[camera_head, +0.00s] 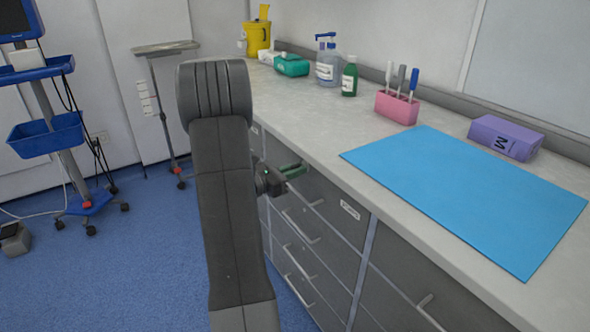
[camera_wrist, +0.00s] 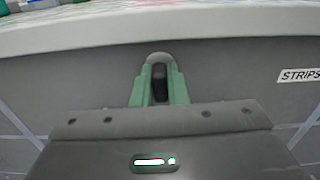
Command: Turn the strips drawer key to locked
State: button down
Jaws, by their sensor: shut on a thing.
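The strips drawer (camera_head: 334,214) is the grey drawer front below the counter, marked by a white label; the label reads STRIPS in the wrist view (camera_wrist: 299,75). The drawer looks closed. My gripper (camera_head: 298,169) is at the upper left of this drawer front, with green fingers pointing at it. In the wrist view my gripper (camera_wrist: 160,88) is shut on the dark key (camera_wrist: 159,82), which stands between the fingers. A round grey lock (camera_wrist: 159,58) shows just behind the fingertips. The key's turn angle is hard to tell.
The counter (camera_head: 325,117) overhangs just above my gripper. On it are a blue mat (camera_head: 465,195), a pink holder (camera_head: 397,107), a purple box (camera_head: 505,137) and bottles. Drawer handles (camera_head: 299,228) stick out below.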

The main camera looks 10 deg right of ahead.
jog(key=c, duration=1.4)
grip_release()
jog(key=shift+c, duration=0.2)
jog(key=v, duration=1.3)
jog(key=shift+a+p, duration=0.4)
jog(key=shift+d, duration=0.15)
jog(key=x, duration=1.3)
jog(key=shift+d+b, duration=0.3)
jog(key=shift+b, duration=0.05)
